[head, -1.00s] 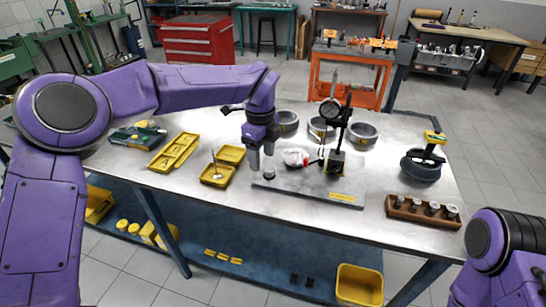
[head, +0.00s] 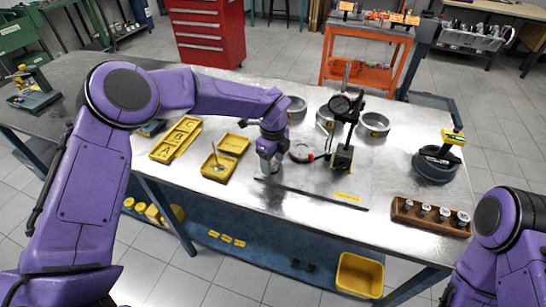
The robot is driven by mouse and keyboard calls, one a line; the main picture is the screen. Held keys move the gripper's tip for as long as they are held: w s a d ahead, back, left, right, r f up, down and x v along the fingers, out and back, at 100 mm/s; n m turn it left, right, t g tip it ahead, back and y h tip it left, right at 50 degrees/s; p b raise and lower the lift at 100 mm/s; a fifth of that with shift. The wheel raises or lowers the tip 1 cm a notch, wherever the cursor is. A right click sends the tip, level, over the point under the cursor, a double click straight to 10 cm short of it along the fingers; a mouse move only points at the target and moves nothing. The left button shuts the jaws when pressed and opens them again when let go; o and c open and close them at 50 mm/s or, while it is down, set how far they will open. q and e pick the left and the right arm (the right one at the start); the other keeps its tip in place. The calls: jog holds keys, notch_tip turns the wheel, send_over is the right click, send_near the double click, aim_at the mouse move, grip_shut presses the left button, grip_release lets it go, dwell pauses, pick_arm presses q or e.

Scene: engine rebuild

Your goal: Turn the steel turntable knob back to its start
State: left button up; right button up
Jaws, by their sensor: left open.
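The grey base plate (head: 310,192) lies on the steel bench and bears a dark dial indicator stand (head: 342,150). A pale round part with a red mark (head: 302,152) sits on the plate beside the stand. My left gripper (head: 267,174) points down at the plate's left end. It is open, with its fingertips low over the spot where the small steel knob stands. The knob is mostly hidden by the fingers, and I cannot tell whether they touch it. My right gripper is out of view; only part of my right arm shows at the lower right.
Yellow trays (head: 176,140) lie left of the plate. Grey rings (head: 374,124) stand behind it, and a dark ring with a yellow-topped tool (head: 436,166) is at the right. A wooden rack (head: 430,216) holds several small parts. The front bench strip is clear.

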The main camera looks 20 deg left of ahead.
pick_arm(q)
jog(key=shift+s+r, duration=0.15)
jog(key=shift+s, duration=0.2)
jog(key=shift+c, duration=0.2)
jog(key=shift+w, duration=0.1)
jog(key=c, duration=1)
